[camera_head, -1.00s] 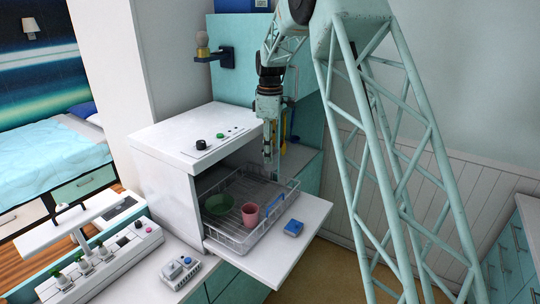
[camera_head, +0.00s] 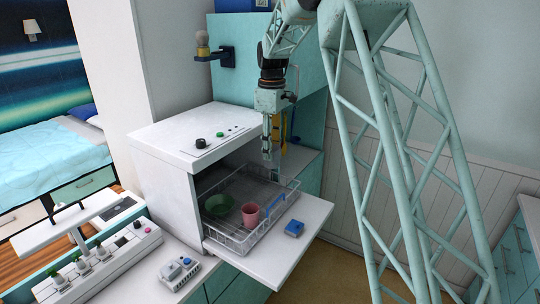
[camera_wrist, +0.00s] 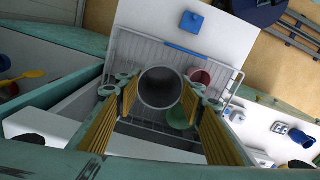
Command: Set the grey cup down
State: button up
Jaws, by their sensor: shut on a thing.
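My gripper (camera_wrist: 160,95) is shut on the grey cup (camera_wrist: 160,88), which sits between the yellow-lined fingers with its round opening facing the wrist camera. In the head view my gripper (camera_head: 271,165) points down at the back right part of the wire dish rack (camera_head: 232,245); the grey cup cannot be made out there. The rack also shows beneath the cup in the wrist view (camera_wrist: 124,50). Whether the cup touches the rack is unclear.
In the rack are a green bowl (camera_head: 219,205) and a pink cup (camera_head: 250,214). A blue block (camera_head: 294,228) lies on the open white door (camera_head: 280,262), right of the rack. The white dishwasher housing (camera_head: 172,190) stands close left of my gripper.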

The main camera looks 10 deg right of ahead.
jog(key=s+r+m+b, duration=0.7)
jog(key=s+r+m, duration=0.1)
jog(key=s+m, duration=0.3)
jog(key=shift+s, duration=0.75)
